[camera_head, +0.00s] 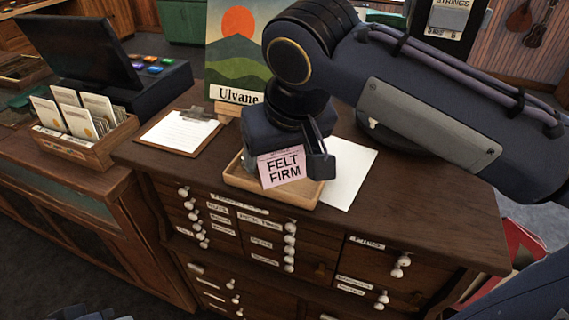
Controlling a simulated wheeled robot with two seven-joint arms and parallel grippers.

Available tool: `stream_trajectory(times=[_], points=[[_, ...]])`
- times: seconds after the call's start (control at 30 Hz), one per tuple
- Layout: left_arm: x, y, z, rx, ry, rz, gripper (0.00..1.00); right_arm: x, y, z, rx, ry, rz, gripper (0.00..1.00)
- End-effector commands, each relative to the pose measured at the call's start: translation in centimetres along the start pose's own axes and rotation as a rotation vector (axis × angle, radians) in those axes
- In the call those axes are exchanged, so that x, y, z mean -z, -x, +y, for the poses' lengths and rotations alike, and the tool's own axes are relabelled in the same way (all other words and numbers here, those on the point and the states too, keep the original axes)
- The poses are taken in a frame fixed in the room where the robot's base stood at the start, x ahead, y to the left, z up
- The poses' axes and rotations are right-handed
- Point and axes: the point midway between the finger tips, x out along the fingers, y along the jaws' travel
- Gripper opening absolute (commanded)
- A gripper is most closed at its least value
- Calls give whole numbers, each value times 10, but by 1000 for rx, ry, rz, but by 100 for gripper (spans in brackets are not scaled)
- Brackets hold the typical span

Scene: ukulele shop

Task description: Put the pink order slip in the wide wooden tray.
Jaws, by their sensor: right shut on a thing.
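The pink order slip (283,168), marked "FELT FIRM", is tilted up with its print toward me. My right gripper (318,163) points down from the upper right and is shut on the slip at its right side. The wide wooden tray (270,196) sits on top of the dark wooden drawer cabinet. The slip is over the tray, inside its outline in the head view; I cannot tell whether its lower edge touches the floor of the tray. The gripper hides the tray's back part.
A white sheet (349,172) lies right of the tray. A clipboard (178,133) lies to the left, and an "Ulvane" picture (236,50) stands behind. A card box (87,147) and a register (150,85) are farther left. The cabinet top (430,215) is clear at the right.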

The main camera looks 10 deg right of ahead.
Motion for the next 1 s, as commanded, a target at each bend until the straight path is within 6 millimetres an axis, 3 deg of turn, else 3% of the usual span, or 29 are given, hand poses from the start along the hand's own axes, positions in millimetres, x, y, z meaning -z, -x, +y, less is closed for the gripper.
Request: stream_trajectory(times=[0.2, 0.4, 0.73, 0.9, 1.0], points=[[3, 6, 3, 0, 0, 0, 0, 32, -39, 35, -3, -6, -5, 50], [3, 6, 3, 0, 0, 0, 0, 39, -82, 53, -2, -2, -4, 50], [4, 8, 4, 0, 0, 0, 0, 44, -114, 66, -1, -2, -3, 50], [3, 6, 3, 0, 0, 0, 0, 34, -135, 65, -2, 0, -2, 50], [3, 6, 3, 0, 0, 0, 0, 33, -138, 65, -1, -1, 0, 50]])
